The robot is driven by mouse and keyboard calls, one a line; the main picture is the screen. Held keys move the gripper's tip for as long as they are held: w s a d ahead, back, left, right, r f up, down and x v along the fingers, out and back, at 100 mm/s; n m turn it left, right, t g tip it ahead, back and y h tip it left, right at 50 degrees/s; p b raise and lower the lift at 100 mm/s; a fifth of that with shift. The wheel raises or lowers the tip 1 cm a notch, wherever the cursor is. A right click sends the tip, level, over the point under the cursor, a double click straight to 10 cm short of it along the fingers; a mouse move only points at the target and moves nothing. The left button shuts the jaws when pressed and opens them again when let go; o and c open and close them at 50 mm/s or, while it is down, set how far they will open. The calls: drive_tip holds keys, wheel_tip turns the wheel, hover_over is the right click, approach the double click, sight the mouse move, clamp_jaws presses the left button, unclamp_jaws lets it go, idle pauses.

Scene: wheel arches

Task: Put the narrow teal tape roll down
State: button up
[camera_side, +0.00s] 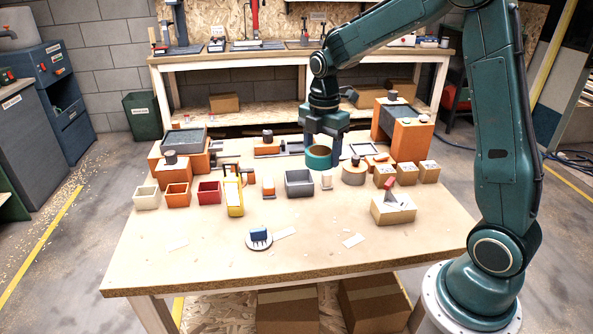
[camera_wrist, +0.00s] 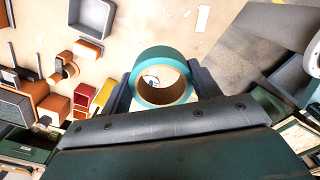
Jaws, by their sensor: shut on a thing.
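The narrow teal tape roll (camera_side: 319,160) is a short ring with a teal outside and a brown core. It is between the fingers of my gripper (camera_side: 322,147), near the middle back of the table. In the wrist view the roll (camera_wrist: 163,56) sits between the two dark fingers of my gripper (camera_wrist: 162,85), which are shut on its outer sides. Its hole faces the wrist camera, and pale tabletop and a small dark mark show through it. I cannot tell whether its lower rim touches the table or hangs just above it.
A grey bin (camera_side: 299,190) stands just in front and left of the roll. An orange-and-grey round piece (camera_side: 354,174) is close on the right, with small cardboard boxes (camera_side: 406,177) beyond. An orange arch block (camera_side: 411,138) stands at the back right. The front table (camera_side: 340,262) is mostly clear.

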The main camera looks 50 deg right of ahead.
drive_tip(key=shift+w, duration=0.1)
drive_tip(key=w+a, duration=1.9)
drive_tip(key=a, duration=0.3)
drive_tip(key=shift+w+a+r+m, duration=0.15)
drive_tip(key=shift+w+a+m, duration=0.1)
drive_tip(key=shift+a+m, duration=0.15)
hover_over(208, 239)
wheel_tip(208, 239, down, 16)
drive_tip(key=shift+a+r, duration=0.1)
drive_tip(key=shift+r, duration=0.05)
drive_tip(key=shift+f, duration=2.15)
